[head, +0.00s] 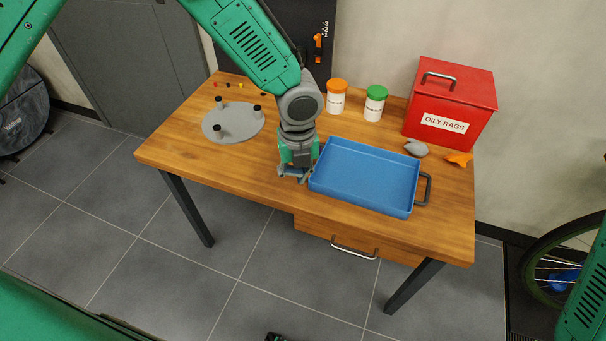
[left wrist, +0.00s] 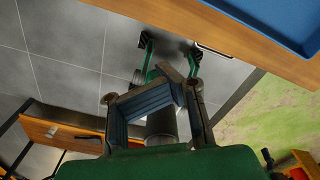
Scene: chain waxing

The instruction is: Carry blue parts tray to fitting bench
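The blue parts tray (head: 365,178) lies flat and empty on a wooden bench (head: 250,165). A dark handle (head: 427,190) shows at its right end. My left gripper (head: 294,175) points down at the tray's left end, close to or touching it. It hides that end, so I cannot see a handle there or tell whether it grips one. In the left wrist view the gripper fingers (left wrist: 160,90) show with bluish faces, and a blue tray corner (left wrist: 285,20) is at the top right. I cannot tell which bench is the fitting bench.
A grey round plate with pegs (head: 233,122) stands left of my gripper. Orange-lidded (head: 336,98) and green-lidded jars (head: 375,104) stand behind the tray. A red oily-rags box (head: 450,105) is at back right. A second wooden bench (left wrist: 75,138) shows in the wrist view.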

